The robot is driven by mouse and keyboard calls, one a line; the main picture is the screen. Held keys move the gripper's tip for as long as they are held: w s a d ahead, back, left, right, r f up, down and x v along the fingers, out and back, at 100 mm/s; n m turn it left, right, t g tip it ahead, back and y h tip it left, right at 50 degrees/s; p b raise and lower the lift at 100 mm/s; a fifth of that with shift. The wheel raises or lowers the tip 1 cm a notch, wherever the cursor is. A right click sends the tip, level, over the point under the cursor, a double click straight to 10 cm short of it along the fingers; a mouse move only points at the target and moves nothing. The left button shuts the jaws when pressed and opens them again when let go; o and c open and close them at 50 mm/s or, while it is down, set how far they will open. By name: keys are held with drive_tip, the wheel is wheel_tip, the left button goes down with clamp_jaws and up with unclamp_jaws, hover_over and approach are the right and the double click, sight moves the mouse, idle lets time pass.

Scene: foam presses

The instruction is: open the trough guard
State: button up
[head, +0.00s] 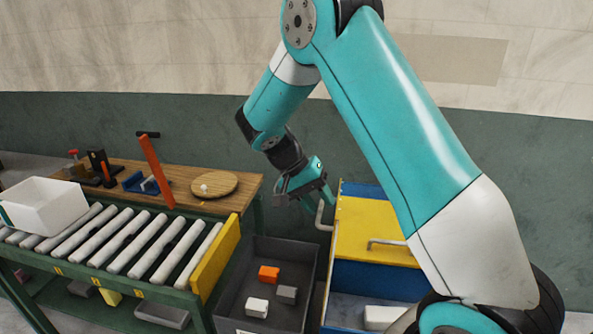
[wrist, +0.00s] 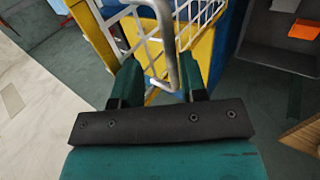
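The trough guard (head: 372,222) is a yellow cover over a blue trough (head: 375,282) right of centre in the head view. A pale bar handle (head: 322,216) stands at its left side, and another bar handle (head: 385,243) lies near its front edge. In the wrist view the guard shows as a yellow frame with white mesh (wrist: 188,22). My gripper (head: 318,196) is at the left-side handle. Its two dark green fingers (wrist: 160,82) are apart, with a grey handle bar (wrist: 166,45) between them in the picture. I cannot tell whether they touch it.
A dark grey bin (head: 255,330) with orange, grey and white blocks stands left of the trough. A roller conveyor (head: 130,240) with a yellow end plate and a wooden workbench (head: 225,208) are further left. A white block (head: 382,317) lies in the trough's open front.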

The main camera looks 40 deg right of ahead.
drive_tip(key=p+v, duration=0.5)
drive_tip(key=v, duration=0.9)
drive_tip(key=shift+w+a+r+p, duration=0.15)
drive_tip(key=shift+a+r+p, duration=0.1)
drive_tip(key=shift+p, duration=0.15)
drive_tip(key=shift+c, duration=0.5)
